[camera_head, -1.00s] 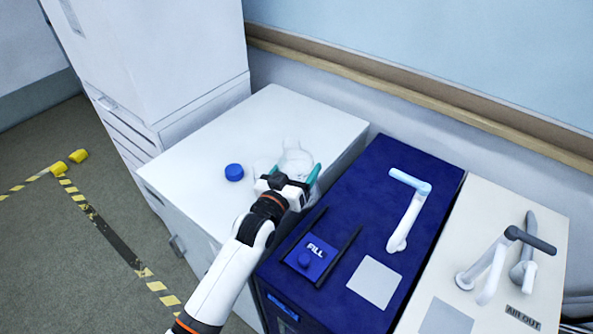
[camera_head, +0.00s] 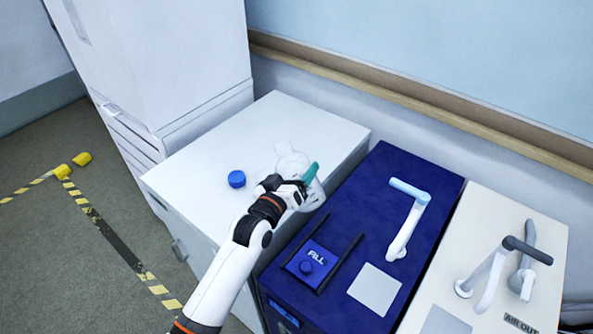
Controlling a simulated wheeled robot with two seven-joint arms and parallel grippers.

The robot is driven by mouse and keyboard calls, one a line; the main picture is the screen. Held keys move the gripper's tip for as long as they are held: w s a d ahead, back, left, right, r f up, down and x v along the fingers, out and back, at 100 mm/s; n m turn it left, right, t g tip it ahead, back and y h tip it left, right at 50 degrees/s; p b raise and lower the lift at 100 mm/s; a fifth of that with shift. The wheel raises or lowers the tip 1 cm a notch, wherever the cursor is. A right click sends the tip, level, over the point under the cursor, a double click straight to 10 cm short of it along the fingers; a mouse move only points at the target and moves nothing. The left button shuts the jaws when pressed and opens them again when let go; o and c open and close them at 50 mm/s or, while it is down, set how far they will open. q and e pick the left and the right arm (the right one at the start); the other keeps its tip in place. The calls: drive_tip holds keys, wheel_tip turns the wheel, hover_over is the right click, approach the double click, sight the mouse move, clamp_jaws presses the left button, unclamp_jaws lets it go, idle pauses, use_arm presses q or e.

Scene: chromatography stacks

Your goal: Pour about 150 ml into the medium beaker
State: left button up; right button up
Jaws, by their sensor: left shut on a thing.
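My left gripper (camera_head: 291,181) is shut on a clear glass bottle (camera_head: 292,163) over the right part of the white bench top. One teal fingertip shows on the bottle's right side; the other is mostly hidden. The bottle's neck leans to the upper left, so it looks tilted. Its liquid level cannot be made out. A faint clear outline left of the bottle may be a beaker, but I cannot tell its size. My right gripper is not in view.
A blue cap (camera_head: 237,179) lies on the white bench top (camera_head: 205,165). A dark blue unit (camera_head: 345,215) with a FILL pad (camera_head: 312,262) and a spout (camera_head: 407,215) stands to the right. Beyond it is a cream unit (camera_head: 480,230) with taps. A tall white cabinet (camera_head: 160,60) stands behind left.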

use_arm(q)
drive_tip(key=shift+r, duration=0.1)
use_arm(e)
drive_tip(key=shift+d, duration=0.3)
use_arm(q)
drive_tip(key=shift+d+f+n, duration=0.15)
drive_tip(key=shift+f+n, duration=0.05)
drive_tip(key=shift+n, duration=0.4)
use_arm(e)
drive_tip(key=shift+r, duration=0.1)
use_arm(q)
drive_tip(key=shift+s+d+f+n, duration=0.15)
drive_tip(key=shift+f+n, duration=0.15)
drive_tip(key=shift+n, duration=0.2)
drive_tip(key=shift+d+f+n+p, duration=0.2)
drive_tip(key=shift+n+p, duration=0.1)
drive_tip(key=shift+n, duration=0.3)
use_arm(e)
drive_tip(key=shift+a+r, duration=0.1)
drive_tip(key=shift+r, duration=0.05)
use_arm(q)
drive_tip(key=shift+f+n+b, duration=0.45)
drive_tip(key=shift+f+n, duration=0.05)
drive_tip(key=shift+f, duration=0.15)
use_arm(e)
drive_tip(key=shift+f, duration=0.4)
